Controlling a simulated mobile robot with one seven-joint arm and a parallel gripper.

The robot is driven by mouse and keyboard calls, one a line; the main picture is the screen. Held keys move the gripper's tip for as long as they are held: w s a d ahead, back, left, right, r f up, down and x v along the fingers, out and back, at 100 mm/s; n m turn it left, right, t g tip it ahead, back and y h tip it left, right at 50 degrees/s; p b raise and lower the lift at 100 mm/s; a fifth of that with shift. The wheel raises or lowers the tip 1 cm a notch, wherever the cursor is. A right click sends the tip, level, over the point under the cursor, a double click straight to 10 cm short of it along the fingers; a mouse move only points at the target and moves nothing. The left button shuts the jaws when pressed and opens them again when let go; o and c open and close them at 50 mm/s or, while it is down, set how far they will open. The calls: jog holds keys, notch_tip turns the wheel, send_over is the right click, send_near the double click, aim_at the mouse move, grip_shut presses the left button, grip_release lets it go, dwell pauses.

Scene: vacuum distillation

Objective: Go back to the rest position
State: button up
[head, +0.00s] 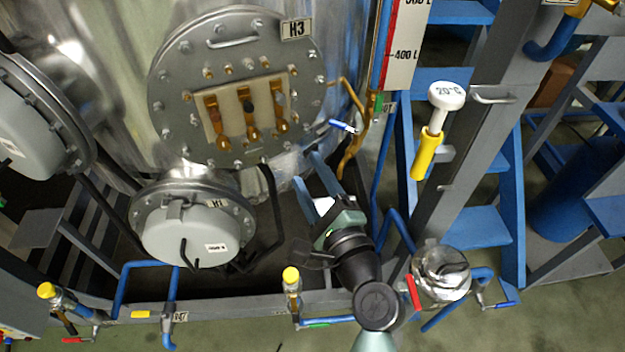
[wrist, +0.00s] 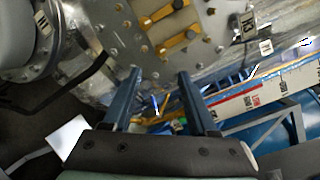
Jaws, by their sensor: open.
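My gripper (head: 305,168) is in the middle of the head view, in front of the steel tank's lower right side. Its two blue-grey fingers point up toward the tank and are apart, with nothing between them. In the wrist view my gripper (wrist: 159,72) also shows spread, empty fingers. A small valve with a blue handle (head: 343,126) is just up and right of the fingers in the head view. In the wrist view the blue handle (wrist: 155,105) appears in the gap between the fingers, beyond them; I cannot tell the distance.
The round H3 flange (head: 170,90) and the H1 cover (head: 190,243) are left of my gripper. A scale board (head: 403,50), a yellow-handled 20°C thermometer (head: 425,150) and blue stairs (head: 475,228) are at right. Yellow-capped valves (head: 291,276) and blue pipes line the lower frame.

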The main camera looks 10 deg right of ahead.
jog(key=shift+s+d, duration=0.15)
jog(key=shift+s, duration=0.35)
jog(key=w+a+r+n+t+p, duration=0.15)
jog(key=r+n, duration=0.55)
jog(key=r, duration=0.7)
jog(key=a+r+n+t+p, duration=0.25)
jog(key=r+n, duration=0.35)
jog(key=r, duration=0.8)
jog(key=s+r+n+t+h, duration=0.1)
jog(key=s+r, duration=0.3)
jog(key=r, duration=0.4)
jog(key=s+r+n+t+h+p, duration=0.1)
jog(key=s+r+n+t+h, duration=0.1)
jog(key=r, duration=0.6)
jog(key=s+r+n+t+h, duration=0.2)
jog(key=s+r+n+t, duration=0.1)
jog(key=s+r+n, duration=0.2)
notch_tip(320, 180, up, 3)
jog(key=shift+s+f, duration=0.1)
jog(key=shift+s, duration=1)
